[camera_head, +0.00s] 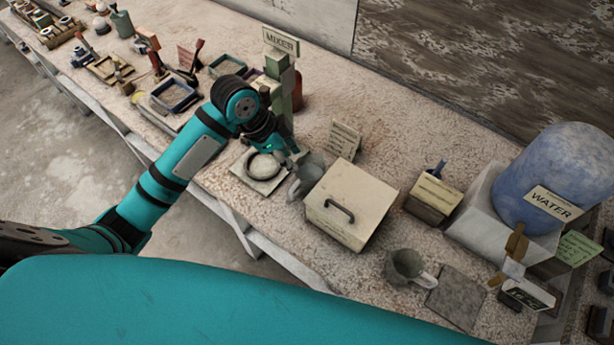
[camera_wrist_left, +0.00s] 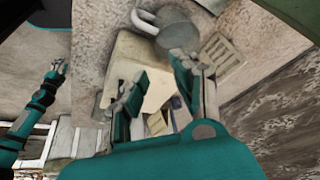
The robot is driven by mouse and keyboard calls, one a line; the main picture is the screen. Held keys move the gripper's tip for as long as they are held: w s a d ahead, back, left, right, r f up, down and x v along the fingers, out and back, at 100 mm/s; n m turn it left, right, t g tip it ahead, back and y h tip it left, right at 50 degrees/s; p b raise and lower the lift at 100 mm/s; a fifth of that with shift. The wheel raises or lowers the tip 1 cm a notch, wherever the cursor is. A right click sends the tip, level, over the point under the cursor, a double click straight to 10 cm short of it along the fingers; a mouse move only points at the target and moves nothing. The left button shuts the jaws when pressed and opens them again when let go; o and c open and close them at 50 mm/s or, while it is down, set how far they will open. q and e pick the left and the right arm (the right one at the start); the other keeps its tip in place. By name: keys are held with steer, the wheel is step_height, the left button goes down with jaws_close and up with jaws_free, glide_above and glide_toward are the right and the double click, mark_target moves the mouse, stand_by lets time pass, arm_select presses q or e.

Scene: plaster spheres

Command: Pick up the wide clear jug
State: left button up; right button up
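A grey, see-through-looking jug (camera_head: 308,172) stands on the counter just left of a cream box. A second grey jug (camera_head: 405,267) with a pale handle stands nearer the front, right of the box. I cannot tell for sure which is the wide clear one. My left gripper (camera_head: 287,150) is just above and behind the first jug. In the left wrist view my left gripper (camera_wrist_left: 158,78) has its fingers apart with nothing held. A grey jug (camera_wrist_left: 179,35) shows there beyond the fingertips. My right gripper (camera_wrist_left: 57,68) shows small at the left, its fingers unclear.
The cream box (camera_head: 350,203) with a dark handle stands right of the first jug. A pale plate with a ring (camera_head: 262,166) lies to its left. A small sign (camera_head: 343,140) and the green mixer (camera_head: 281,85) stand behind. A blue water barrel (camera_head: 565,175) is at right.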

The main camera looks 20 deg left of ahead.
arm_select(q)
steer(key=p, duration=0.2)
glide_above(304, 182)
step_height(304, 182, down, 8)
steer(key=r, duration=0.1)
steer(key=shift+d+f+p, duration=0.1)
steer(key=shift+f+p, duration=0.25)
steer(key=shift+f, duration=0.45)
steer(key=p+x, duration=0.1)
steer(key=x, duration=0.2)
steer(key=shift+f, duration=0.15)
steer(key=shift+w+f, duration=0.2)
steer(key=shift+f, duration=0.25)
jaws_close()
steer(key=shift+r, duration=0.1)
